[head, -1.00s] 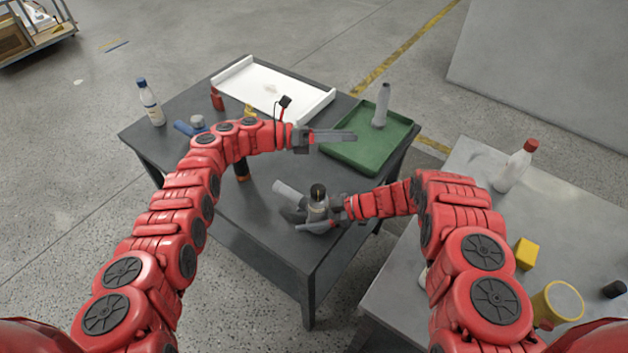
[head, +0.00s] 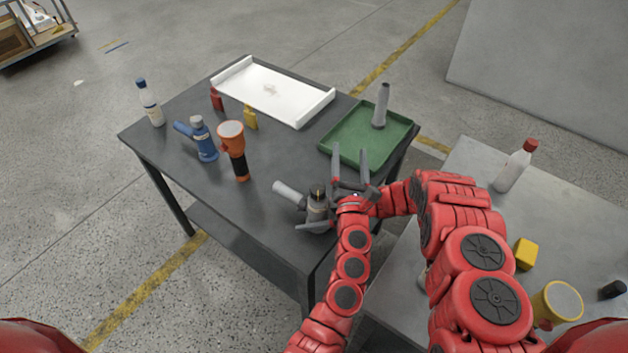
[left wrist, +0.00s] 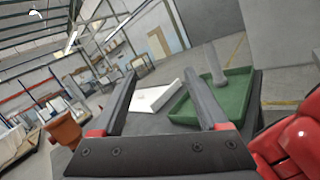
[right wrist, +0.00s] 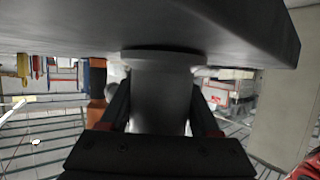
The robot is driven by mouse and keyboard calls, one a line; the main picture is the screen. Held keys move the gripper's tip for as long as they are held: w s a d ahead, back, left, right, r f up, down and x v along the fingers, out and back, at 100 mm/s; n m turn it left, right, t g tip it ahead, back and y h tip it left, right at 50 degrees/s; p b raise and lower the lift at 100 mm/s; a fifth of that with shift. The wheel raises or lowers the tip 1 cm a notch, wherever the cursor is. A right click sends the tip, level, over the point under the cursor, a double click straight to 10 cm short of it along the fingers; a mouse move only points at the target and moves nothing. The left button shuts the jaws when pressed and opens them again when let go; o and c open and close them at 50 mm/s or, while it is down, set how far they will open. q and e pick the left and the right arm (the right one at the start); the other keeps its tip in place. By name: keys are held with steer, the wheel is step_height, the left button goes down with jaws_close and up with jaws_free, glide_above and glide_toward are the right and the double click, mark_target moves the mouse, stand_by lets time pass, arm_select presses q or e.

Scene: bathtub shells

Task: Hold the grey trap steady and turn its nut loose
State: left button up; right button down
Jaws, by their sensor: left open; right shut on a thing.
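The grey trap (head: 289,194) is at the near right of the dark table, its pipe stub pointing left. A dark top with a small yellowish mark, perhaps its nut, shows on its upright body. My right gripper (head: 305,218) is shut on the trap's body, one finger on each side. The right wrist view shows the grey cylinder (right wrist: 160,95) between the fingers. My left gripper (head: 350,160) is open and empty, just right of and beyond the trap, its fingers pointing away. The left wrist view shows nothing between its fingers (left wrist: 165,95).
A green tray (head: 335,148) holding a grey bottle (head: 381,105) lies beyond my left gripper. A white tray (head: 240,68) is at the back. An orange torch (head: 232,140), blue fitting (head: 206,147), and small yellow (head: 250,118) and red (head: 216,99) items stand left.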

mark_target(316, 185)
arm_select(q)
steer(key=s+a+y, duration=0.7)
steer(key=s+a, duration=0.3)
steer(key=a, duration=0.1)
steer(key=s+d+f+n+g+h, duration=0.1)
steer(key=s+d+f+n+g, duration=0.2)
steer(key=s+d+f+n, duration=0.4)
steer(key=shift+n, duration=0.6)
steer(key=x, duration=0.4)
steer(key=r+x, duration=0.1)
steer(key=x, duration=0.9)
steer(key=shift+w+a+r, duration=0.15)
steer(key=shift+w+r, duration=0.05)
steer(key=shift+r, duration=0.15)
jaws_close()
